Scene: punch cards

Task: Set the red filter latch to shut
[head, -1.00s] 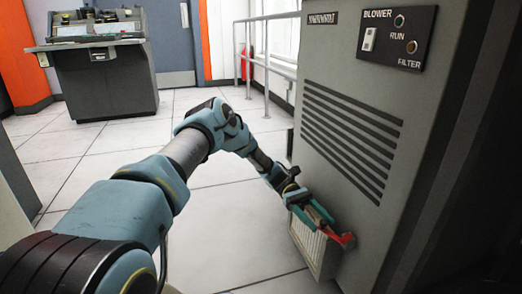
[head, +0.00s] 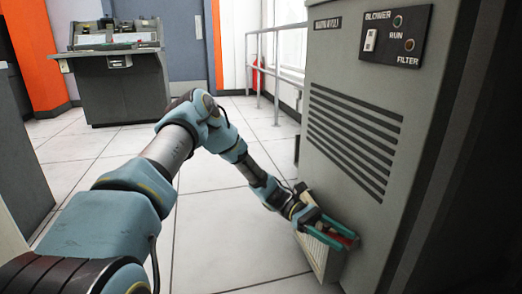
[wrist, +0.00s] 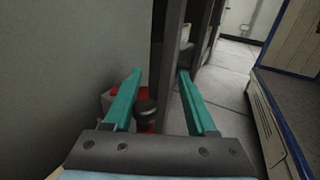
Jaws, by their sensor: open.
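The red filter latch (head: 342,239) is low on the grey cabinet, at the filter's upper right edge in the head view, and is partly hidden by my fingers. In the wrist view, red parts of the latch (wrist: 110,98) show behind and beside the left finger, near a dark round knob (wrist: 146,106). My gripper (head: 350,241) is open, its teal fingers on either side of the latch in the head view. In the wrist view my gripper (wrist: 160,72) has the knob between its fingers, nearer the left one. I cannot tell whether they touch.
The pale filter unit (head: 314,257) juts from the cabinet (head: 330,75) just below my gripper. A blower and filter panel (head: 395,35) is high on the cabinet. A console desk (head: 122,85) stands at the back left. The tiled floor (head: 210,215) left of the cabinet is clear.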

